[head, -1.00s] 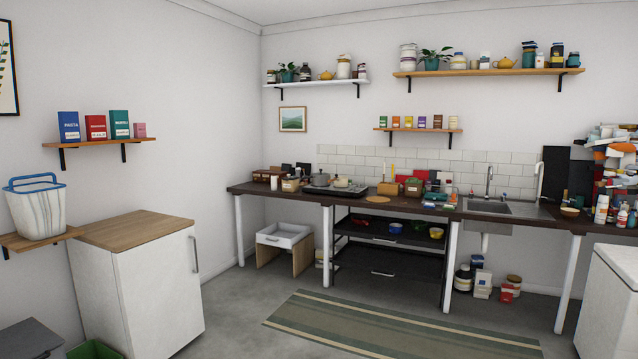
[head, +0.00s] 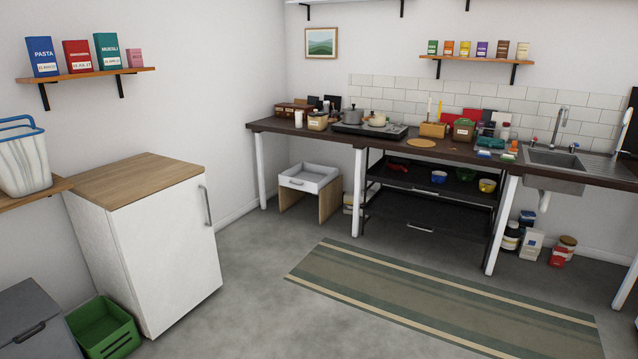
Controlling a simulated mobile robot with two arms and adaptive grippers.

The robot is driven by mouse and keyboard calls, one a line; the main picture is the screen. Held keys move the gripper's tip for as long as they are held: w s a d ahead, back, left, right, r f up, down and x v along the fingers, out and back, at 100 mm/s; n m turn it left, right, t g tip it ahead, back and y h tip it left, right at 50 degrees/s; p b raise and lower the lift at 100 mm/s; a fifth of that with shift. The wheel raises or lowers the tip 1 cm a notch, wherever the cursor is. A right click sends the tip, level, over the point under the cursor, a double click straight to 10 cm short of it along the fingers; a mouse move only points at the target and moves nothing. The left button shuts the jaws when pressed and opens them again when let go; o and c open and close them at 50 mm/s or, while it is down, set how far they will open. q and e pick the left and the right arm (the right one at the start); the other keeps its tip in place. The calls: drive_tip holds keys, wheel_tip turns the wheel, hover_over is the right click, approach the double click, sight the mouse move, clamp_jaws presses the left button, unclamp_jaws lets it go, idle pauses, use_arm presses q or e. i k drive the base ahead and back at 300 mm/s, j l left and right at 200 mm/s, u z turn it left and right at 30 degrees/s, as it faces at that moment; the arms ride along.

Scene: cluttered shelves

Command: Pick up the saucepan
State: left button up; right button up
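A dark grey pot (head: 352,116) with a lid stands on the black hob (head: 350,130) on the long dark counter at the back wall. A smaller cream pot (head: 376,119) stands beside it on the right. Both look upright. At this distance I cannot tell for sure which of the two is the saucepan. Neither of my grippers is in view.
The dark counter (head: 450,151) carries jars and boxes on both sides of the hob. A white fridge (head: 160,255) stands at the left, with a green crate (head: 103,325) by it. A striped rug (head: 430,300) lies on the open grey floor before the counter.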

sight(348, 118)
drive_tip(key=i, duration=2.45)
